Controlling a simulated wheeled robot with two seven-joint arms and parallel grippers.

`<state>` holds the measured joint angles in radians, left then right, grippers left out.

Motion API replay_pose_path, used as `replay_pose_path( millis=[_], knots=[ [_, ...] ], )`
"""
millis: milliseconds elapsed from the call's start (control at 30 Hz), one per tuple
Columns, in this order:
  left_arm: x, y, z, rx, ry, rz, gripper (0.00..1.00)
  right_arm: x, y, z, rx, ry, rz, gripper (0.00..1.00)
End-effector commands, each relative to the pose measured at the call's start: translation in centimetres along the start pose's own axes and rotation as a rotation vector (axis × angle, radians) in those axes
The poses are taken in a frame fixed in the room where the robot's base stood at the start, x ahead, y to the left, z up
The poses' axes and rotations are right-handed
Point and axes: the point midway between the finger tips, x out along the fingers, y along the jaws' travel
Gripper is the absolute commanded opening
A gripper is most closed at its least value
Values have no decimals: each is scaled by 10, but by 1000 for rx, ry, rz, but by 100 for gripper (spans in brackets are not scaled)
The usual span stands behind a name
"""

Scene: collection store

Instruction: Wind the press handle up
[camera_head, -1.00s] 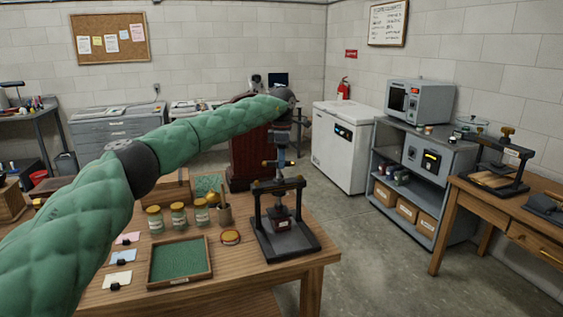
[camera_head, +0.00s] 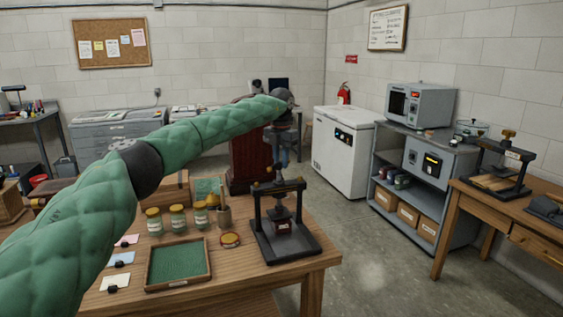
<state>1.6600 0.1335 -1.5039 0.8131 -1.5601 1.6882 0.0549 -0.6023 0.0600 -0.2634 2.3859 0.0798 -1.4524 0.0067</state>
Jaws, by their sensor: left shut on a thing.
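The press (camera_head: 260,240) is a black frame with two posts and a base, standing near the right end of the wooden table. Its screw rises through the crossbar to a handle (camera_head: 270,168) with a brass-coloured part. A dark pressing plate hangs between the posts above a small labelled block. My green-sleeved left arm reaches over the table from the left. My left gripper (camera_head: 281,159) points down above the press and is shut on the handle. The fingers are small and partly hidden, so the exact grip is unclear. My right gripper is out of view.
A green-lined tray (camera_head: 178,262), several jars (camera_head: 178,217), a round lid (camera_head: 230,239) and a brush cup (camera_head: 224,215) stand left of the press. A second press (camera_head: 500,170) stands on the right table. Open floor (camera_head: 375,255) lies between.

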Motion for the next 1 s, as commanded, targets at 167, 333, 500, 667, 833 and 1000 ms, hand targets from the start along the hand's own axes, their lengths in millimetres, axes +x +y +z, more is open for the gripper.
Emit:
replay_pose_path(
  millis=[167,333,500,667,833,1000],
  knots=[
    [-1,3,0,-167,-3,1,0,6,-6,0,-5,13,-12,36],
    [-1,4,0,-317,-3,1,0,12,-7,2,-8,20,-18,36],
    [-2,6,-1,-437,-3,1,0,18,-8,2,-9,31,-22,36],
    [-2,6,-2,-528,-2,1,0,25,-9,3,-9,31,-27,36],
    [-1,7,-2,-606,-2,1,0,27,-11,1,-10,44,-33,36],
    [-1,7,-2,-670,-1,0,0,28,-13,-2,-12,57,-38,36]
  ],
)
